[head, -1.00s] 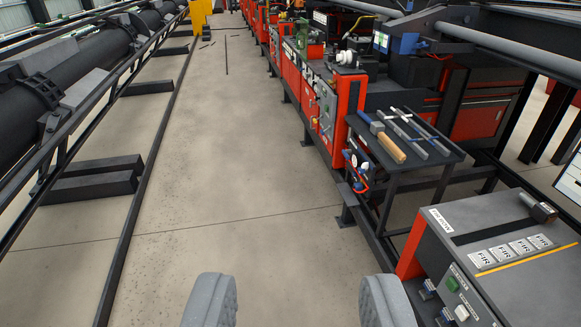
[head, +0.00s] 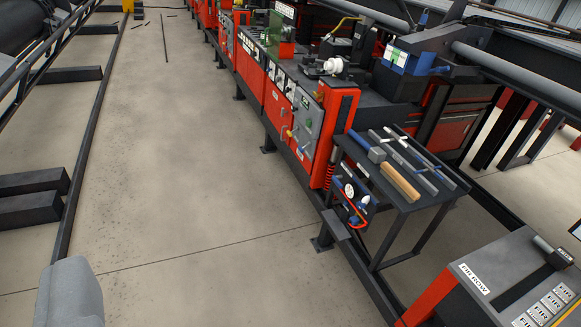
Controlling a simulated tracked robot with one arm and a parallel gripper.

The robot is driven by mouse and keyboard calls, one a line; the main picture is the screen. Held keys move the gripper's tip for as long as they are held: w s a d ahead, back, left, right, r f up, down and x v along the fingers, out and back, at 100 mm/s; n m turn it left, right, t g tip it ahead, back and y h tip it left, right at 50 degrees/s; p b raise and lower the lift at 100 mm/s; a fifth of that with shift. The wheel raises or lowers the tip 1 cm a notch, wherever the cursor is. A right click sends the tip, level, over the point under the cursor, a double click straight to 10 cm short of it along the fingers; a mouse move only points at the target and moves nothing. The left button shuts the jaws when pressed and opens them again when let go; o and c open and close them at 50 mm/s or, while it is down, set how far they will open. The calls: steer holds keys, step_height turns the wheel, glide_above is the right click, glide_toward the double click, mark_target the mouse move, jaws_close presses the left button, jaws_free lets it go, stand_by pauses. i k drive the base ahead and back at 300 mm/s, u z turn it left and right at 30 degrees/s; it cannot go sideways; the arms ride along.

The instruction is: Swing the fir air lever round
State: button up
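I cannot single out the fir air lever. A small air unit (head: 351,196) with a round gauge, blue parts and a red hose hangs at the left end of the tool table, right of centre. A grey control panel (head: 304,124) with small handles is on the red machine behind it. A grey console (head: 497,262) at lower right has a white label that seems to read "FIR ROW" and several FIR plates; a dark-headed handle (head: 556,255) lies on its top, cut off by the frame. My gripper is not in view.
A dark table (head: 408,200) holds a wooden-handled hammer (head: 386,171) and metal bars. Red machines (head: 262,72) run back along the right. A grey padded shape (head: 72,295), probably mine, shows at lower left. Open concrete floor (head: 180,190) lies left of the machines; dark blocks (head: 32,196) stand at far left.

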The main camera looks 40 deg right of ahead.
mark_target(335, 179)
steer(key=z, duration=0.05)
steer(key=i, duration=1.3)
steer(key=z, duration=0.8)
steer(key=i, duration=1.45)
steer(key=z, duration=0.75)
